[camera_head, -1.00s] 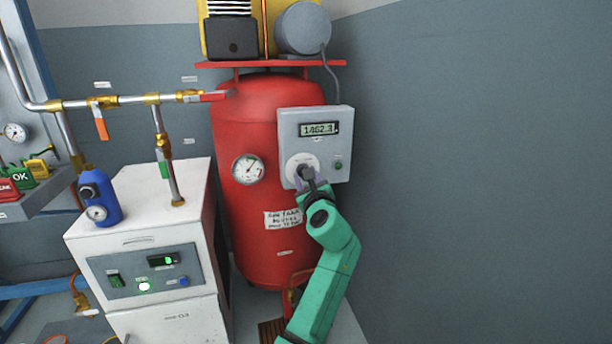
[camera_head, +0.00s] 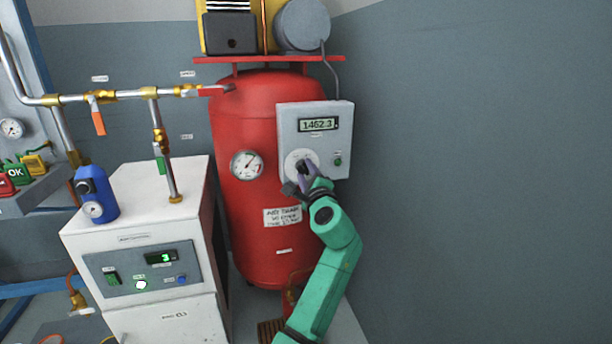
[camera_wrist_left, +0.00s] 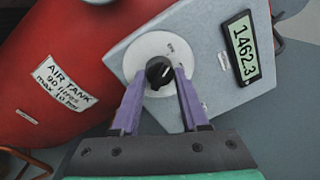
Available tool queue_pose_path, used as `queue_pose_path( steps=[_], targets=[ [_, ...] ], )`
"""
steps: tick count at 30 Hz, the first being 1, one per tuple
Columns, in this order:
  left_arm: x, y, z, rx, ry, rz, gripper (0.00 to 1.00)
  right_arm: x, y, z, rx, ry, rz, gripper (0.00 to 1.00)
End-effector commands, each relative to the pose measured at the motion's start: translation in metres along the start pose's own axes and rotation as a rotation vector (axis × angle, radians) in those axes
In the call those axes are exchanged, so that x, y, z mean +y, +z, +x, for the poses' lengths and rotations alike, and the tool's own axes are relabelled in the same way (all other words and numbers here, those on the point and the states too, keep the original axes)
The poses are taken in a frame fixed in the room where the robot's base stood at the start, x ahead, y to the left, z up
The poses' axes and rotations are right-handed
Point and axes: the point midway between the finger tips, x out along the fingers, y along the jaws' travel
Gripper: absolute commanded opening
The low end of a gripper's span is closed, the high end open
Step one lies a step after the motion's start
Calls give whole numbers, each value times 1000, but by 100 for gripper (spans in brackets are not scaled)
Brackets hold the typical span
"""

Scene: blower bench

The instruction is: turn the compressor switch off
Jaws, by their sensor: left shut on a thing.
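The compressor switch is a black rotary knob (camera_head: 301,165) on a round white plate, low on the left of a grey control box (camera_head: 288,125) on the red tank. In the left wrist view the knob (camera_wrist_left: 159,71) sits between the two purple fingertips, with a short pale mark on its face. My left gripper (camera_head: 305,169) is shut on the knob, its fingers on either side of it; it also shows in the left wrist view (camera_wrist_left: 159,80). The box display reads about 1462.3, and a small green light (camera_head: 338,161) is at its lower right. My right gripper is out of view.
The red air tank (camera_head: 262,215) carries a gauge (camera_head: 247,165) and a label. A white cabinet (camera_head: 150,228) with a blue gauged device (camera_head: 96,195) stands at left, below pipes with valves (camera_head: 98,120). The space right of the box is free, up to the grey wall.

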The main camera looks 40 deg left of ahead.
Motion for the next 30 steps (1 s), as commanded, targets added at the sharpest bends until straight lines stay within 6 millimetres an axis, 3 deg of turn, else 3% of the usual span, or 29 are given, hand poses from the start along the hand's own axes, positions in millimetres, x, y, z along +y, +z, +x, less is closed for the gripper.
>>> queue_pose_path(
  steps=[15,16,18,30],
  targets=[
    [1,-1,0,-1,4,-27,0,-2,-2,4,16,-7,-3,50],
    [1,0,0,-1,4,-27,48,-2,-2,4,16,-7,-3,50],
    [1,-1,0,-1,4,-26,74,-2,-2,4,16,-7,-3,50],
    [0,-1,-6,0,1,-24,74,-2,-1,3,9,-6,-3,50]
  ],
)
